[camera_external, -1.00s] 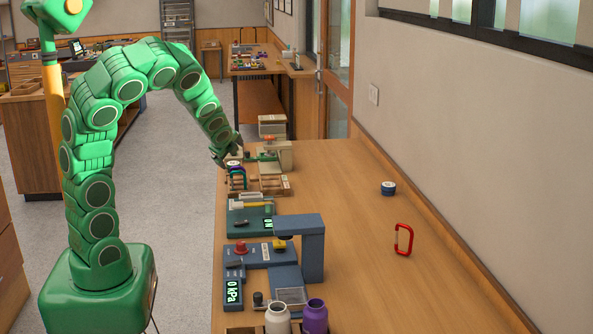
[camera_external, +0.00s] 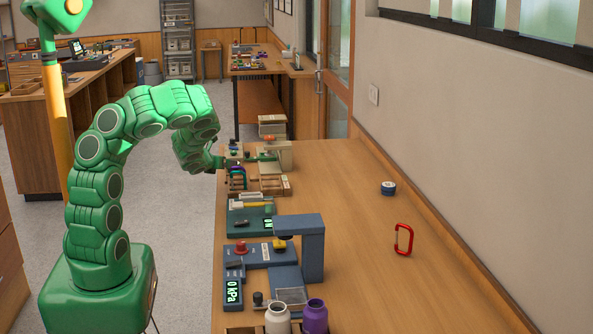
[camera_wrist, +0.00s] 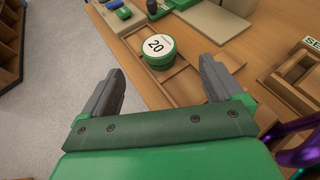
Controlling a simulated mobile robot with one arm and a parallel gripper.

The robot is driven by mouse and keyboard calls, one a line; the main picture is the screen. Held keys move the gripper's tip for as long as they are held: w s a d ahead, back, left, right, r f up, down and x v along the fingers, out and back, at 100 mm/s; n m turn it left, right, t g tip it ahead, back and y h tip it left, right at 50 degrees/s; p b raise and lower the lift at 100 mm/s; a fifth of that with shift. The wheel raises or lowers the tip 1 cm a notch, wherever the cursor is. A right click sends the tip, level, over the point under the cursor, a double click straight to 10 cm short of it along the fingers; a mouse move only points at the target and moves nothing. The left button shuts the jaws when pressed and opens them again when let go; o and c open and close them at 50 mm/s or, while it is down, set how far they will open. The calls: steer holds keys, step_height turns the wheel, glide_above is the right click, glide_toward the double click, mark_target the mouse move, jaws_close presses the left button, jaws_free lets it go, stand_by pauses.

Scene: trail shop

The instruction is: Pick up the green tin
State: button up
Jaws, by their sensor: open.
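The green tin (camera_wrist: 159,51) shows in the wrist view. It is a short round tin with a white lid marked 20, and it sits in a shallow wooden tray (camera_wrist: 184,91). My gripper (camera_wrist: 164,85) is open, with one grey finger to the left and one to the right in the picture. The tin lies beyond the fingertips, roughly centred between them, and nothing is held. In the external view my gripper (camera_external: 221,162) is at the left edge of the workbench. I cannot make out the green tin clearly there.
The workbench (camera_external: 340,200) holds a blue-and-white tin (camera_external: 388,188) and a red carabiner (camera_external: 404,240) on its clear right side. A blue stand (camera_external: 313,250), a white bottle (camera_external: 277,319) and a purple bottle (camera_external: 315,317) stand nearer the camera. Coloured carabiners (camera_external: 237,178) hang close to my gripper.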

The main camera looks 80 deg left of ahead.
steer(key=shift+s+f+x, duration=0.15)
steer(key=shift+x, duration=1.85)
steer(key=shift+s+f+x, duration=0.1)
steer(key=shift+f+x, duration=0.05)
steer(key=shift+x, duration=1.85)
steer(key=shift+c, duration=0.2)
steer(key=c, duration=1.1)
steer(key=shift+r, duration=0.15)
